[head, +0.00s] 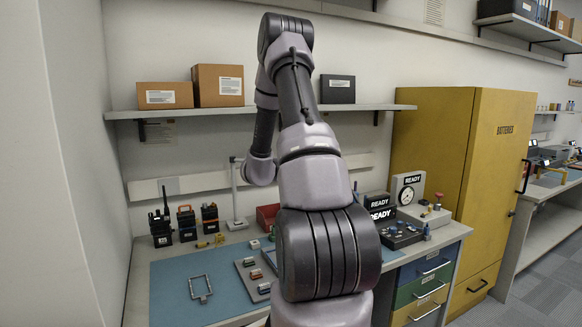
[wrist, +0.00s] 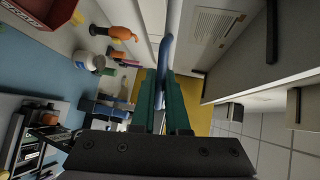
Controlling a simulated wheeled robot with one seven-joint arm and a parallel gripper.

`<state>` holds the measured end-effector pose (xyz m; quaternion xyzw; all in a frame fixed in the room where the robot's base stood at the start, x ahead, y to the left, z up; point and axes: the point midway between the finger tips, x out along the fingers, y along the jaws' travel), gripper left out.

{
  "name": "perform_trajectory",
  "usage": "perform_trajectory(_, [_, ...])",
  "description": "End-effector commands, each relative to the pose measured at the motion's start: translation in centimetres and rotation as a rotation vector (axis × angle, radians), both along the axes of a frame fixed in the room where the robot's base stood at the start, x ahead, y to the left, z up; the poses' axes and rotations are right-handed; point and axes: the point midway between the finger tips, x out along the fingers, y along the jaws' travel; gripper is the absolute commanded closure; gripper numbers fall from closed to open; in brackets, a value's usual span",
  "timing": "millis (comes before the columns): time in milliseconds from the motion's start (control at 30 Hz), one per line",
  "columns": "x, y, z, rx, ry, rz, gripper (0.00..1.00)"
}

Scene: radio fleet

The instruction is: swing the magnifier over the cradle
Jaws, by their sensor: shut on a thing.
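A pale upright post (head: 235,190) with a flat base stands at the back of the bench, and its top runs behind my arm. It may be the magnifier's stand; no lens shows. In the wrist view my gripper (wrist: 165,82) has its green fingers shut on a blue-grey curved bar (wrist: 167,45), which looks like part of the magnifier. My arm hides the gripper in the head view. A grey rectangular frame (head: 191,288) with a short tab lies on the blue mat; it may be the cradle, but I cannot be sure.
Several dark radios (head: 186,223) stand at the back left of the mat (head: 165,285). A grey tray (head: 246,277) with small coloured parts lies right of the frame. A shelf (head: 220,111) overhangs the bench.

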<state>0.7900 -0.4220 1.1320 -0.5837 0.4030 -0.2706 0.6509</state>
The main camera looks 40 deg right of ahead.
Motion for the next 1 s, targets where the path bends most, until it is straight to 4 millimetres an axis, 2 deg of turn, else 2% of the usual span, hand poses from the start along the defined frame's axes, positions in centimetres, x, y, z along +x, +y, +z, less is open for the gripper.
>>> perform_trajectory(33, [-0.1, 1.0, -0.1, 0.001, 0.002, -0.017, 1.00])
perform_trajectory(100, [-0.4, 1.7, 0.0, 0.000, 0.001, -0.051, 1.00])
perform_trajectory(300, [-1.0, 3.1, 0.0, 0.002, -0.001, -0.116, 1.00])
perform_trajectory(867, [-1.2, 3.6, 0.0, 0.003, -0.003, -0.143, 1.00])
perform_trajectory(900, [-1.2, 3.6, 0.0, 0.003, -0.003, -0.143, 0.76])
perform_trajectory(933, [-1.2, 3.6, 0.0, 0.003, -0.003, -0.143, 0.65])
perform_trajectory(967, [-1.2, 3.6, 0.0, 0.003, -0.003, -0.143, 0.59])
perform_trajectory(1000, [-1.2, 3.6, 0.0, 0.003, -0.003, -0.143, 0.59])
